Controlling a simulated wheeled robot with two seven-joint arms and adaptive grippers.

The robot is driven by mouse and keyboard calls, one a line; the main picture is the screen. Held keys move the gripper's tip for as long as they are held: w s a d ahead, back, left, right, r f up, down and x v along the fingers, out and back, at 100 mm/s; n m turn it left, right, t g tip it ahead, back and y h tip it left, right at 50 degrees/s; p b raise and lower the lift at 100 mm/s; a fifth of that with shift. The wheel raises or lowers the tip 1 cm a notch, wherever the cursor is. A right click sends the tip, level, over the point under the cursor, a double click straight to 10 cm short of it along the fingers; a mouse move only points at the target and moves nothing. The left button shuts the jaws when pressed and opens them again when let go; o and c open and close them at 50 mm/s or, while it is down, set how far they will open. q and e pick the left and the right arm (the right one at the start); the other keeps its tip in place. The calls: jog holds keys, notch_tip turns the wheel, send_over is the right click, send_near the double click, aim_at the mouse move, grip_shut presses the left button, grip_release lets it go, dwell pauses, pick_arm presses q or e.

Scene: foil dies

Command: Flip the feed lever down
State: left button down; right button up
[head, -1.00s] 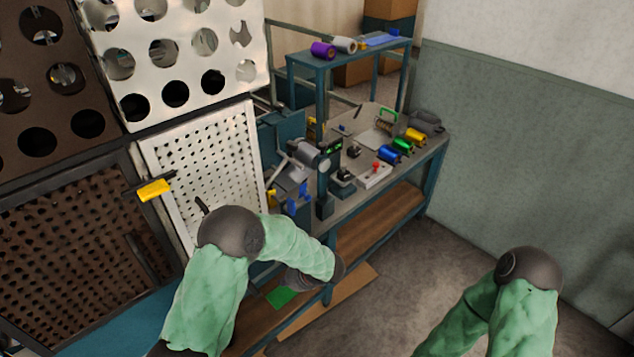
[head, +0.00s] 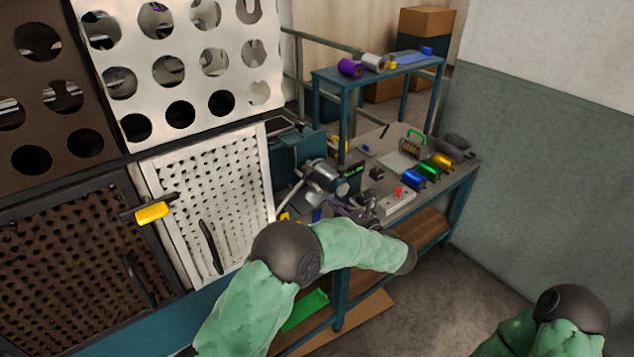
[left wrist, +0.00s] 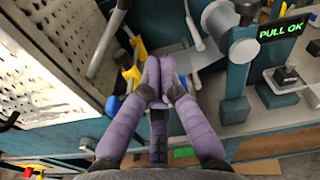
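In the head view, a bench machine (head: 322,178) with a roller stands at the bench's near left end. A pale rod (head: 290,196), possibly the feed lever, slants from its left side; the rod (left wrist: 106,42) also shows in the left wrist view. My left gripper (head: 350,208) is in front of the machine, partly hidden by my forearm. In the left wrist view, the left gripper (left wrist: 162,72) has its purple fingertips together below the roller (left wrist: 226,22), right of a yellow-and-blue part (left wrist: 132,72). No held object is visible. My right gripper is out of view.
A display (left wrist: 282,29) reads "PULL OK". A control box (head: 397,203) with a red button and coloured rolls (head: 427,170) sit farther right on the bench. A perforated white panel (head: 213,190) stands close on the left. Open floor (head: 480,270) lies right of the bench.

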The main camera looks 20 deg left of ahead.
pick_arm(q)
jog(key=b+x, duration=0.2)
jog(key=x, duration=0.8)
jog(key=r, duration=0.1)
jog(key=s+r+b, duration=0.1)
jog(key=r, duration=0.1)
jog(key=shift+s+d+r, duration=0.2)
jog(key=shift+r, duration=0.1)
jog(key=shift+r, duration=0.1)
jog(key=s+a+r+n+b, duration=0.3)
jog(key=s+r+n, duration=0.1)
jog(key=r+n, duration=0.1)
jog(key=shift+r, duration=0.15)
jog(key=shift+w, duration=0.1)
